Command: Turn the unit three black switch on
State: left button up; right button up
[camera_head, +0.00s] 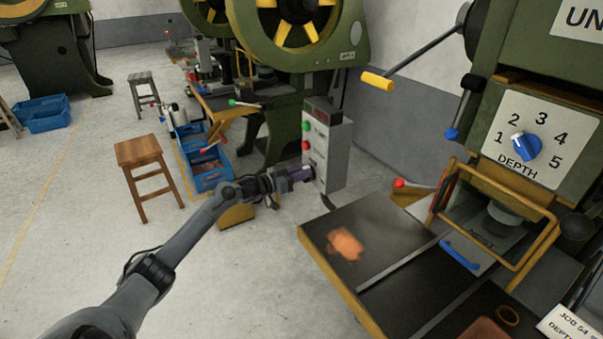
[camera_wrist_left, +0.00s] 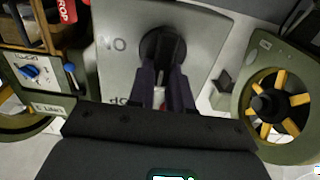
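A black rotary switch (camera_wrist_left: 162,46) with a raised handle is on a grey panel (camera_wrist_left: 112,30) in the left wrist view. The letters "NO", upside down, show beside it. In the head view a grey control box (camera_head: 340,150) stands beyond the dark bench, and my left gripper (camera_head: 304,174) is at its lower front, hiding the switch there. In the left wrist view the two dark fingers (camera_wrist_left: 164,78) reach to the switch, apart, with its handle between their tips. I cannot tell whether they press on it. No unit number is readable on the box. My right gripper is not in view.
The box carries a green button (camera_head: 306,126) and a red button (camera_head: 306,145) above my gripper. A dark bench (camera_head: 390,262) lies in front right, next to a green press with a blue depth dial (camera_head: 525,146).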

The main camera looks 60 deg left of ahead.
pick_arm(q)
grip_shut()
jog(key=shift+d+f+m+p, duration=0.3)
jog(key=shift+m+p, duration=0.65)
jog(key=shift+m, duration=2.05)
jog(key=shift+d+f+m+p, duration=0.25)
jog(key=shift+m+p, duration=0.65)
jog(key=shift+m, duration=2.1)
jog(key=shift+d+f+m+p, duration=0.3)
jog(key=shift+m+p, duration=0.65)
jog(key=shift+m, duration=2.05)
jog(key=o, duration=0.8)
grip_release()
